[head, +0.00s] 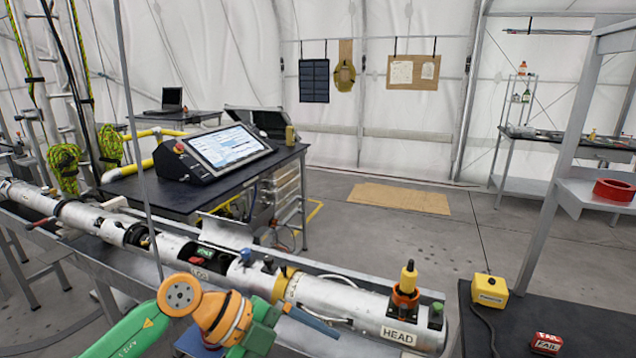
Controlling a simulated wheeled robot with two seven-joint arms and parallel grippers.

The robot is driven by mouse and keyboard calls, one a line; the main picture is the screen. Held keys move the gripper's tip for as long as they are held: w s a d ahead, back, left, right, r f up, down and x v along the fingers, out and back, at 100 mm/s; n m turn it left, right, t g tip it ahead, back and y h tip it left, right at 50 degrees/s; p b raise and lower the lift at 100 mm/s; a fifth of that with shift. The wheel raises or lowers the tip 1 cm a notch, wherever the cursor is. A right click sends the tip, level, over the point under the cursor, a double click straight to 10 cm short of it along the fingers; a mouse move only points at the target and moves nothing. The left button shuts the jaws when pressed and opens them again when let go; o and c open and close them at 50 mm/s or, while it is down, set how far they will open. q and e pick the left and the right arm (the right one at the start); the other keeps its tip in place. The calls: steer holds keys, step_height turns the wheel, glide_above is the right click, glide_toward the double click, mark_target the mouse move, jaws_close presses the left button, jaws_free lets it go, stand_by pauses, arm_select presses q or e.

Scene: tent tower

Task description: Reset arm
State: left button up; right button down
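My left arm comes in from the lower left, with green links and orange joints. It bends in front of the long silver tube. A blue-grey part at its end, which looks like my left gripper (313,321), points to the right just in front of the tube. Its fingers cannot be made out, so I cannot tell whether it is open or holds anything. My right arm and gripper are not in view. The silver tube (335,300) lies across a metal bench, with its end labelled HEAD at the right. An orange and yellow fitting (406,285) stands upright on that end.
A black table with a control console (222,148) stands behind the tube. A dark table at the lower right bears a yellow box (490,290) and a red FAIL block (547,343). A grey post rises there. The floor around a tan mat (400,198) is clear.

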arm_select(q)
steer(key=s+d+r+n+t+h, duration=0.1)
steer(key=d+r+t+h, duration=0.2)
steer(key=d+r+h, duration=0.5)
steer(key=w+a+r+n+t, duration=0.4)
steer(key=a+n+t, duration=0.1)
steer(key=n+t, duration=0.35)
steer(key=a+f+n+t+y, duration=0.4)
steer(key=a+f+n+y, duration=1.2)
steer(key=f+y, duration=0.15)
steer(key=s+a+f+g, duration=0.1)
steer(key=s+f+g, duration=0.6)
steer(key=s, duration=0.4)
steer(key=s+a+f+g, duration=0.2)
steer(key=s+f+g, duration=0.4)
steer(key=s+f, duration=0.35)
step_height(320, 180, down, 15)
steer(key=s, duration=0.2)
steer(key=s+a+f+g, duration=0.1)
steer(key=s+f+g, duration=0.1)
steer(key=s+f, duration=0.9)
steer(key=shift+s+a+f+y, duration=0.35)
steer(key=shift+s+y, duration=0.1)
steer(key=shift+s, duration=0.25)
